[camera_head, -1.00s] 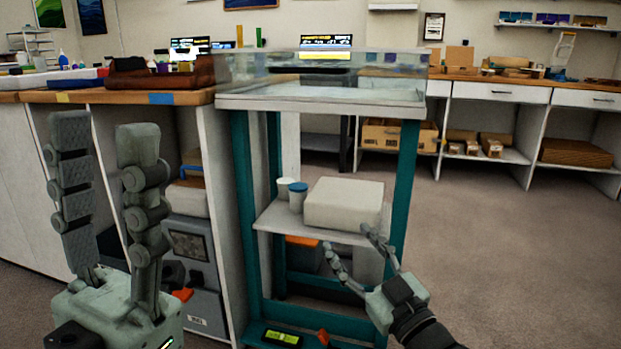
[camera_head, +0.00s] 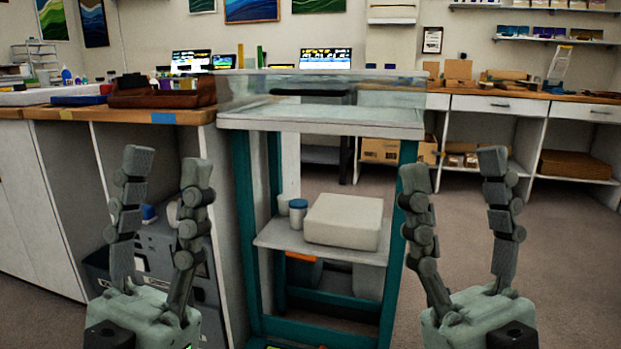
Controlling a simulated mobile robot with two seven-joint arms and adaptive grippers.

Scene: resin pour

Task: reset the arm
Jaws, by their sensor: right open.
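My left gripper (camera_head: 160,180) stands upright at the left of the head view, its two jointed fingers apart with nothing between them. My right gripper (camera_head: 455,175) stands upright at the right, its fingers also apart and empty. Both are raised in front of me, one on each side of the teal-framed stand (camera_head: 246,230). Neither is seen to hold anything. The lower arms are cut off by the bottom edge.
The stand has a clear-walled top tray (camera_head: 320,122). Its shelf (camera_head: 275,238) holds a white box (camera_head: 343,222) and a blue-lidded jar (camera_head: 298,212). A wooden-topped workbench (camera_head: 100,112) is at left. Open carpet (camera_head: 570,260) lies at right.

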